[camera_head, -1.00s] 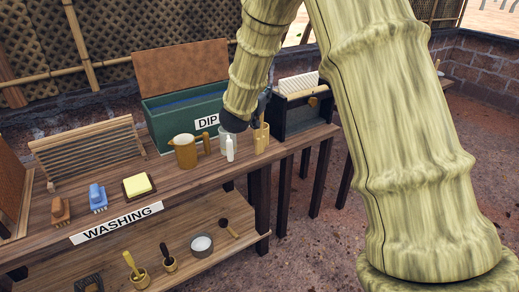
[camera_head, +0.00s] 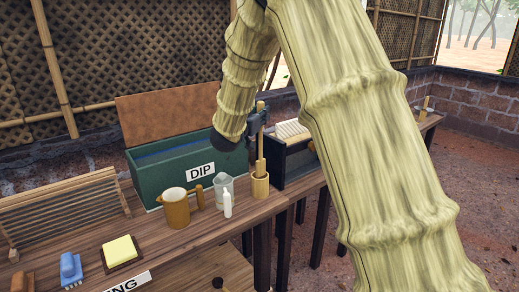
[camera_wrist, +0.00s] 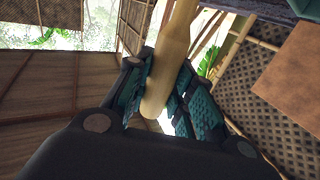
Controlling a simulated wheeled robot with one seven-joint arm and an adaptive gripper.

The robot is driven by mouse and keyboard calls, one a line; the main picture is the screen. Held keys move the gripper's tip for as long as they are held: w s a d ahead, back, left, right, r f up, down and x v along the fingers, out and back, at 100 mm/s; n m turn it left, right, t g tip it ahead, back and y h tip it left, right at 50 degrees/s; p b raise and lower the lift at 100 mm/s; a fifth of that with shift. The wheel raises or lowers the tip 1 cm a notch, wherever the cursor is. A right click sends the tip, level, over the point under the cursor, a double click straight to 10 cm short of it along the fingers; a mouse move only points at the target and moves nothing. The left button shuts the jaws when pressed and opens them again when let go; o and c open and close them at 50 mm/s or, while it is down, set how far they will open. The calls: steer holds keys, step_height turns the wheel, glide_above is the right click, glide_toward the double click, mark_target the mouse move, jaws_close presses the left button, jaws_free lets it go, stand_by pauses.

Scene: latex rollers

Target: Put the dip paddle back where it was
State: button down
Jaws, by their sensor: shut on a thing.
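The dip paddle (camera_head: 260,146) is a pale wooden stick, held roughly upright in the head view. My gripper (camera_head: 256,125) is shut on its upper part. In the wrist view the paddle's rounded wooden handle (camera_wrist: 168,75) lies between the teal finger pads of my gripper (camera_wrist: 160,100). A wooden cup (camera_head: 260,187) stands at the right end of the washing table, directly below my gripper. The paddle's lower part meets the cup's mouth; how deep it reaches inside is hidden.
A clear beaker (camera_head: 223,184), a white bottle (camera_head: 227,206) and a wooden jug (camera_head: 176,209) stand left of the cup. The green DIP tank (camera_head: 180,175) with its raised lid is behind them. A dark box with a slatted top (camera_head: 291,130) is close on the right.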

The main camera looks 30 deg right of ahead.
mark_target(260, 134)
steer(key=f, duration=0.4)
steer(key=shift+w, duration=0.2)
steer(key=shift+s+f, duration=0.2)
steer(key=shift+f, duration=0.25)
step_height(260, 134, down, 3)
steer(key=shift+r, duration=0.15)
steer(key=c, duration=1.2)
jaws_free()
steer(key=shift+w, duration=0.1)
steer(key=shift+c, duration=0.2)
